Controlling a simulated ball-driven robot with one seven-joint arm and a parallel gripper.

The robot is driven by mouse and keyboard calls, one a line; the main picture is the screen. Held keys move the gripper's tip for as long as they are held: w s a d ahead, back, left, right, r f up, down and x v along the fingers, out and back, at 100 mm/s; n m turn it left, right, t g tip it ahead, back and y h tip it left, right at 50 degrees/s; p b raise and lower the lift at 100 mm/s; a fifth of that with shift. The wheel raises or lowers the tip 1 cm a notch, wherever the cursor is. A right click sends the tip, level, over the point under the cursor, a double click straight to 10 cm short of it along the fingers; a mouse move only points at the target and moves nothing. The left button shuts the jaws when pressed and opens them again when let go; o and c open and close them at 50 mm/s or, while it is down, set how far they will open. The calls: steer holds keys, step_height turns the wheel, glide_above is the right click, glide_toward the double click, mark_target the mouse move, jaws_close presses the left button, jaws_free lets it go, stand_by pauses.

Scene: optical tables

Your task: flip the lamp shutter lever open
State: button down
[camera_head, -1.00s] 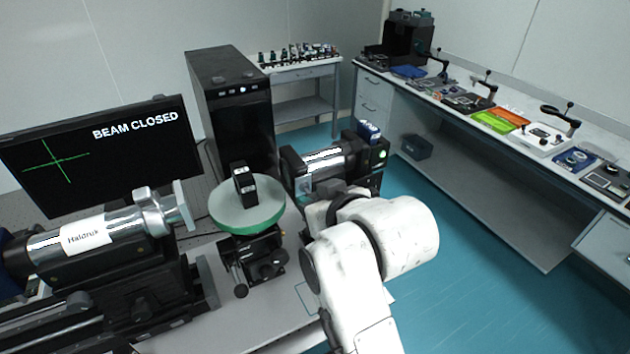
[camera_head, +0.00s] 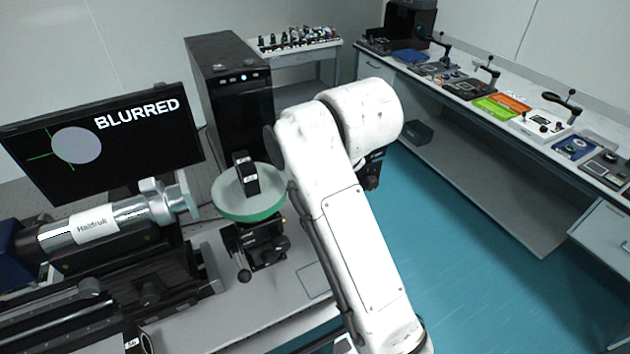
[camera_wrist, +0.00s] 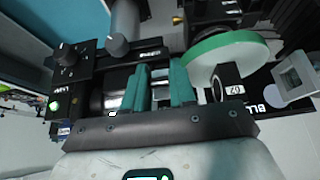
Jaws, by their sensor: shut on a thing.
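The lamp (camera_wrist: 66,92) is a black box with a round housing, labelled and showing a green light in the wrist view. In the head view my arm covers most of it; only a dark part (camera_head: 373,172) shows beside the arm. My gripper (camera_wrist: 161,74) has its two teal fingers over the lamp housing, a narrow gap between them. It is shut on the shutter lever, which is mostly hidden between the fingers. The monitor (camera_head: 180,150) reads BLURRED, with a grey disc over a green cross.
A green-rimmed round stage (camera_head: 250,217) with a small black holder stands left of my arm. A silver tube (camera_head: 125,214) lies further left. A black tower (camera_head: 230,90) stands behind. Teal floor is free on the right, before a long bench (camera_head: 480,170).

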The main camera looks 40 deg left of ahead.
steer(key=shift+f, duration=0.15)
steer(key=c, duration=0.9)
jaws_free()
steer(key=shift+r, duration=0.2)
steer(key=shift+v, duration=5.3)
steer(key=shift+f, duration=0.1)
